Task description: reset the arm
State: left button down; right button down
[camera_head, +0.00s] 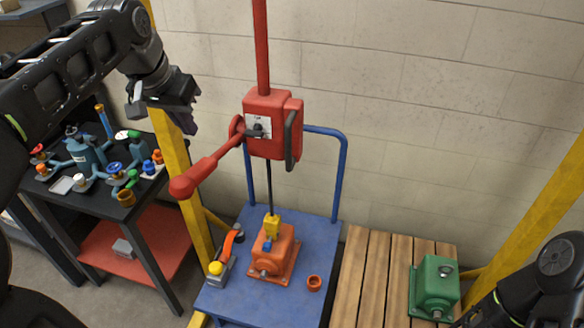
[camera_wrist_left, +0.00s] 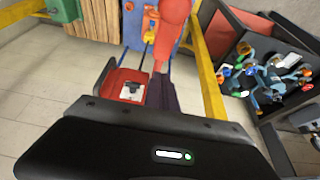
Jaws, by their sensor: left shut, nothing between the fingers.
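My left arm comes in from the upper left in the head view. Its gripper (camera_head: 187,120) is shut and empty, hanging in the air left of the red hoist box (camera_head: 268,125) and apart from it. The hoist's red lever (camera_head: 205,172) slants down to the left, below my gripper. In the left wrist view the dark gripper body fills the bottom, with the hoist box (camera_wrist_left: 125,88) beyond it. Part of my right arm (camera_head: 545,285) shows at the lower right of the head view; its gripper is out of the picture.
A green motor (camera_head: 435,285) stands on a wooden pallet (camera_head: 365,280). A black table (camera_head: 90,205) with several valves is at left. Yellow posts (camera_head: 190,190) frame the area.

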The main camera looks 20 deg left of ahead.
pick_arm(q)
jog(key=w+t, duration=0.3)
jog(key=w, duration=0.2)
jog(key=w+d+f+h, duration=0.1)
jog(key=w+d+f, duration=0.3)
jog(key=f, duration=0.3)
jog(key=w+d+f, duration=0.3)
jog(key=d+f, duration=0.1)
jog(key=f, duration=0.3)
jog(key=d+f+n+h+b, duration=0.1)
jog(key=d+f, duration=0.4)
jog(key=f, duration=0.7)
jog(key=s+d+f+g+b, duration=0.1)
jog(key=s+d+f, duration=0.2)
jog(key=s+f, duration=0.3)
jog(key=s+d+f+n+g+h, duration=0.1)
jog(key=s+d+f, duration=0.25)
jog(key=f, duration=0.45)
jog(key=s+d+f+g+b, duration=0.1)
jog(key=s+d+f, duration=0.35)
jog(key=f, duration=0.25)
jog(key=s+d+f+g, duration=0.2)
jog(key=s+f, duration=0.3)
jog(key=s, duration=0.4)
jog(key=s+d+f+g+h+b, duration=0.1)
jog(key=s+f, duration=0.4)
jog(key=s, duration=0.5)
jog(key=shift+s+d+f+g, duration=0.25)
jog(key=shift+d+g, duration=0.35)
jog(key=shift+d, duration=0.6)
